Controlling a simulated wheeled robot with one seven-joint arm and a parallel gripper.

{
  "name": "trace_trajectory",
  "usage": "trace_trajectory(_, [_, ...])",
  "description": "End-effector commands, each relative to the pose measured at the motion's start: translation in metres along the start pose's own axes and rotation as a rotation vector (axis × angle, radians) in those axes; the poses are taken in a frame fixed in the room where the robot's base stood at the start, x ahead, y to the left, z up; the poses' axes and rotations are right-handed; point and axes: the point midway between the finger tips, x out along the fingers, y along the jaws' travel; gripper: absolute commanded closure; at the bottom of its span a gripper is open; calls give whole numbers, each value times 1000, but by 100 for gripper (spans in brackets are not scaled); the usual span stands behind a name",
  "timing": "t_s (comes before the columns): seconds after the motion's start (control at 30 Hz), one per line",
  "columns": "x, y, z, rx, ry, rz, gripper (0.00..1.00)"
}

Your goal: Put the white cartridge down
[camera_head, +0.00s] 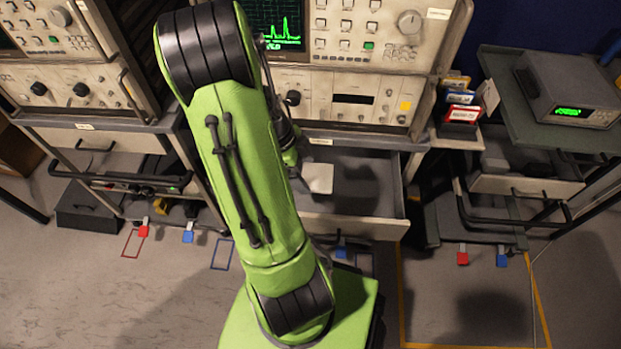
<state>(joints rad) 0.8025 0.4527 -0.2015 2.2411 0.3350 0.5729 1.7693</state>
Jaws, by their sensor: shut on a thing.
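The white cartridge (318,178) shows as a pale, flat square just right of my green arm, over the left part of an open drawer (345,227). My gripper (302,181) is mostly hidden behind my arm. Only a small dark part of it shows at the cartridge's left edge, and it is shut on the cartridge. I cannot tell whether the cartridge touches the drawer floor or hangs above it.
The drawer's right part is bare and in shadow. An instrument rack (350,95) stands right behind it. Several coloured cartridges (461,105) stand on a small shelf to the right. A wheeled cart (545,185) carries a grey meter (570,90).

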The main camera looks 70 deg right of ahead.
Motion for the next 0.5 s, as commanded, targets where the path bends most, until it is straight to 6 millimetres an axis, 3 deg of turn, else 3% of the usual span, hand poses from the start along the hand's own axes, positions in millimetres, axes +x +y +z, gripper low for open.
trace_trajectory(0.03, [17, 2, 6, -2, 2, 7, 46])
trace_trajectory(0.1, [32, 1, 12, -2, 2, 6, 46])
trace_trajectory(0.5, [80, 1, 33, -4, -1, 1, 46])
